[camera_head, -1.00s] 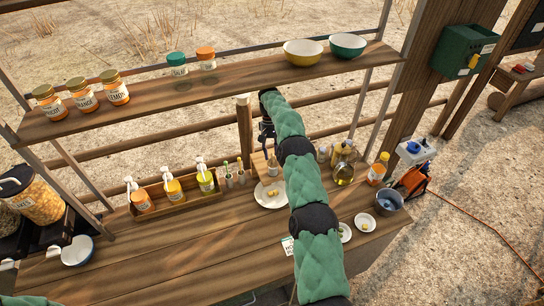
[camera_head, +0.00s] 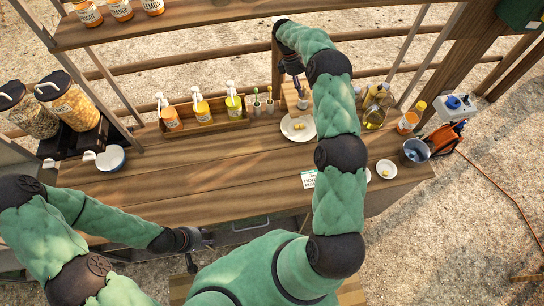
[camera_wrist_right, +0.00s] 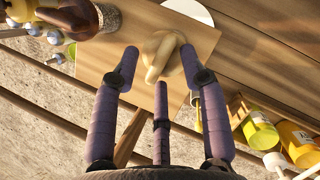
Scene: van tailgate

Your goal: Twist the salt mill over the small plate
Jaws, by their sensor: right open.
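My right gripper (camera_head: 298,88) reaches to the back of the counter by a wooden board (camera_head: 291,99). In the right wrist view its purple fingers (camera_wrist_right: 159,56) are open on either side of a cream, knobbed object (camera_wrist_right: 160,48), with no clear grip on it. I cannot tell whether this object is the salt mill. A brown item with a dark top (camera_wrist_right: 102,17) stands beside the board. A white plate (camera_head: 289,127) with small yellow pieces lies in front of the board. A small plate (camera_head: 387,163) is to the right. My left gripper (camera_head: 207,240) is low at the counter's front edge; its fingers are unclear.
A wooden caddy (camera_head: 211,115) holds several pump bottles, left of the plate. An oil bottle (camera_head: 374,115), a capped bottle (camera_head: 408,122) and a blue-grey pot (camera_head: 414,151) stand right of my arm. The left-middle counter is clear.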

